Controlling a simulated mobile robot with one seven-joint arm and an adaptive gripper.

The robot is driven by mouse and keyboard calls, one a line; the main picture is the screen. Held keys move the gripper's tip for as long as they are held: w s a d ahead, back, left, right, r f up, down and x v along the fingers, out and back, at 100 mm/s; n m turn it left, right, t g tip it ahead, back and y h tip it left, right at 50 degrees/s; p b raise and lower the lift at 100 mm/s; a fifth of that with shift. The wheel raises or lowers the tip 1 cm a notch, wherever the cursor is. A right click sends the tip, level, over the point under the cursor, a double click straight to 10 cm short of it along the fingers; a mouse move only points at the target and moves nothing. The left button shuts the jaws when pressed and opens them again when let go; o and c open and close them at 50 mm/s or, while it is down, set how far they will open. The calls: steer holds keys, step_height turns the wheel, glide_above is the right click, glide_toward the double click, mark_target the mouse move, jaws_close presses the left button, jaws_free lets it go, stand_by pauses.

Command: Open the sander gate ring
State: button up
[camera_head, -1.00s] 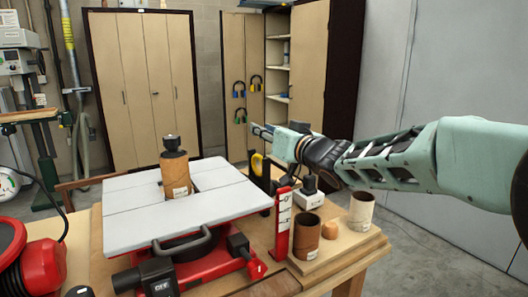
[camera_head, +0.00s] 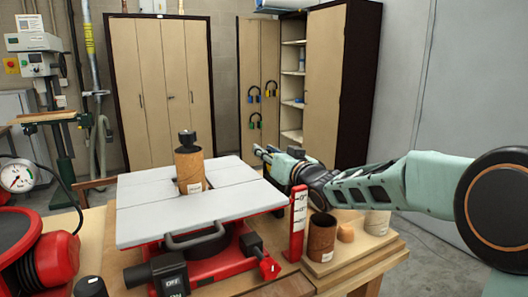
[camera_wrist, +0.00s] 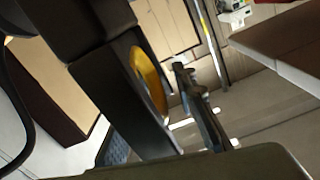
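The red sander (camera_head: 215,262) stands on the wooden bench with a pale grey table (camera_head: 150,215) on top. A brown sanding cylinder (camera_head: 189,168) with a black knob stands upright through the table. My gripper (camera_head: 262,151) is behind the table's right rear corner, pointing left. I cannot tell its opening. In the wrist view, a dark block with a yellow-orange curved rim (camera_wrist: 148,80) is close to the camera; I cannot tell whether this is the gate ring. A dark finger part (camera_wrist: 200,105) shows beside it. I see no contact, and no ring is clearly recognisable in the head view.
A red machine (camera_head: 40,262) is at the left. Cabinets (camera_head: 163,90) stand behind.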

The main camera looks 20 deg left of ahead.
steer(key=shift+w+a, duration=0.3)
steer(key=shift+a, duration=0.1)
jaws_close()
